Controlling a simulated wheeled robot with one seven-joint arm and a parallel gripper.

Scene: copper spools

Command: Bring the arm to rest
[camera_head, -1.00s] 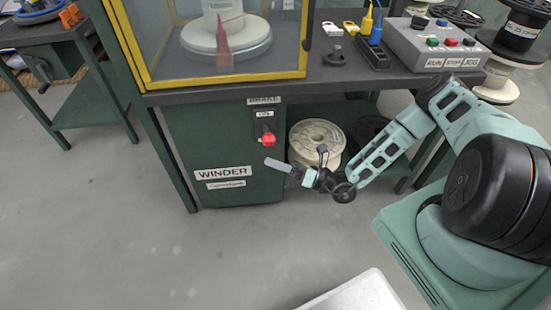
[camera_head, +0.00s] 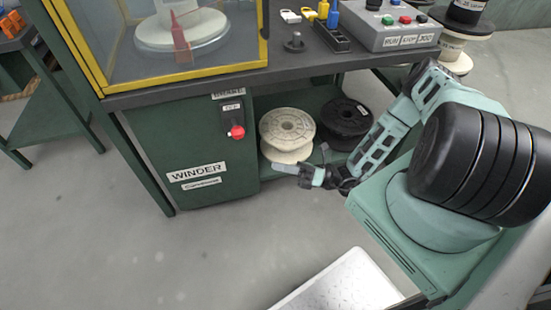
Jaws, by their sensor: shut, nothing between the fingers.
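My gripper (camera_head: 283,168) is at the end of my folded teal arm (camera_head: 379,139), low in front of the winder bench. It points left, with its fingers together and nothing visible held. It is in front of and just below the cream spool (camera_head: 288,131) on the lower shelf, as seen from the head. I cannot tell whether it touches anything. The rest of my arm bends back to its shoulder at the right.
The green winder cabinet (camera_head: 191,150) with a red brake knob (camera_head: 237,132) stands left of my gripper. A black spool (camera_head: 346,118) sits on the shelf. A control box (camera_head: 391,27) is on the bench top. A white tray (camera_head: 345,284) is at the bottom.

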